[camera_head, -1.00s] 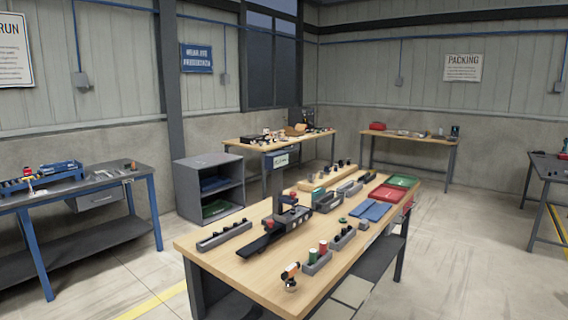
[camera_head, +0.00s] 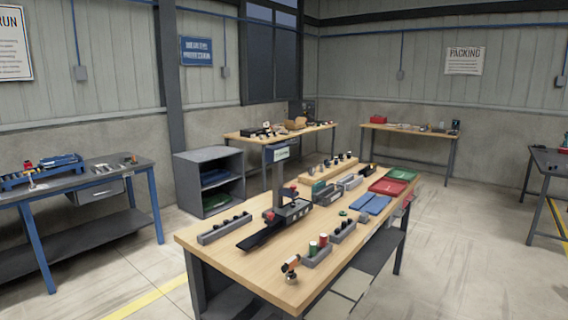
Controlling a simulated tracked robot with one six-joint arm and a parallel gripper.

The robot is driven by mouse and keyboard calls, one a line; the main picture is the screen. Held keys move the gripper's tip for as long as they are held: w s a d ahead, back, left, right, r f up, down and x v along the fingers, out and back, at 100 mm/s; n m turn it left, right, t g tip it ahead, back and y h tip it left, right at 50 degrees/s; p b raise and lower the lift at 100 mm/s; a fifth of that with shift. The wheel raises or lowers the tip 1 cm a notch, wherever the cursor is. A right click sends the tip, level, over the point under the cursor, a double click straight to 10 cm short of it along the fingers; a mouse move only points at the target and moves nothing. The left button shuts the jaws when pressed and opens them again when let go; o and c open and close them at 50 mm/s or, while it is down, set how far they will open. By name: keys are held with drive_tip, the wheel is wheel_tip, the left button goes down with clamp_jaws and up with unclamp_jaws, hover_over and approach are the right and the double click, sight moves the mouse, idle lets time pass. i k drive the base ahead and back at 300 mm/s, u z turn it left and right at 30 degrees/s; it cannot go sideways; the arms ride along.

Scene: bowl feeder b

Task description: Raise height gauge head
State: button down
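A dark upright device with a grey column (camera_head: 278,182) stands on the wooden table in the middle. It has a pale label plate (camera_head: 281,155) at its top, a dark base (camera_head: 290,211) and red parts low down. A long flat black piece (camera_head: 258,236) reaches from it toward the front left. I cannot tell for sure whether this device is the height gauge, and its head is too small to make out. My gripper is not in view.
The wooden table (camera_head: 240,263) also carries grey trays (camera_head: 224,230), a green and a red cylinder (camera_head: 323,240), blue pieces (camera_head: 371,204) and red and green trays (camera_head: 400,174). A grey shelf unit (camera_head: 208,157) stands behind, left. The floor at right is open.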

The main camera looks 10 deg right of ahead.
sight(291, 193)
drive_tip(key=u, duration=0.3)
drive_tip(key=i, duration=0.9)
drive_tip(key=u, duration=0.75)
drive_tip(key=i, duration=0.4)
drive_tip(key=u, duration=0.25)
